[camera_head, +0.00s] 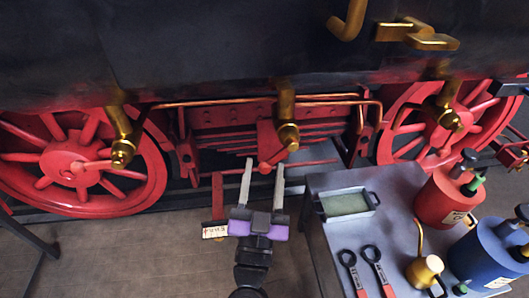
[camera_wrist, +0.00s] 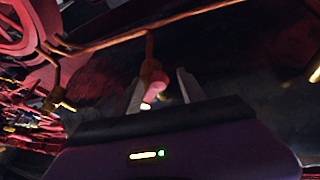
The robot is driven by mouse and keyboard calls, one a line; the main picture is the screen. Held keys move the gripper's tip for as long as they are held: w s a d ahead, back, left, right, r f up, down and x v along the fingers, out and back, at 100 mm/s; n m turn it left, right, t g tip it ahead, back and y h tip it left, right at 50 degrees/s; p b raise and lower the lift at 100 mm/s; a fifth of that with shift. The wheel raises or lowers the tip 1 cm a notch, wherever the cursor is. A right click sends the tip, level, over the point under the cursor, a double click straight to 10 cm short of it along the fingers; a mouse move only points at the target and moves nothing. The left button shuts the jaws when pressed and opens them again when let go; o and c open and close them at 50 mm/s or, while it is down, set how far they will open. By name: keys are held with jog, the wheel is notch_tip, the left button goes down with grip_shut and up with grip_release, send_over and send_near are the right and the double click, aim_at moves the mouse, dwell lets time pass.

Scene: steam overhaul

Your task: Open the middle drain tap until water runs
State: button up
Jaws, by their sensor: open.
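The middle drain tap (camera_head: 287,115) is a brass fitting hanging below the dark boiler side in the head view. Its red lever (camera_head: 266,146) points down and left from the tap body, with a paler tip. My gripper (camera_head: 263,168) is open below the tap, its two pale fingers pointing up on either side of the lever's lower end. In the wrist view the red lever (camera_wrist: 152,75) shows between the fingertips (camera_wrist: 158,80), with dark gaps to them. I cannot tell if the fingers touch it. No water is visible at the tap.
Similar brass taps hang at left (camera_head: 122,150) and right (camera_head: 446,112), before red wheels (camera_head: 70,165). A grey bench (camera_head: 315,240) at right carries a tray (camera_head: 347,203), wrenches (camera_head: 373,262), a red can (camera_head: 440,200), a blue can (camera_head: 482,258) and a brass oiler (camera_head: 424,270).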

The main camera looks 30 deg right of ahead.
jog(key=x, duration=0.4)
jog(key=shift+w+d+r, duration=0.1)
jog(key=shift+w+d, duration=0.1)
grip_shut()
jog(key=shift+a, duration=0.1)
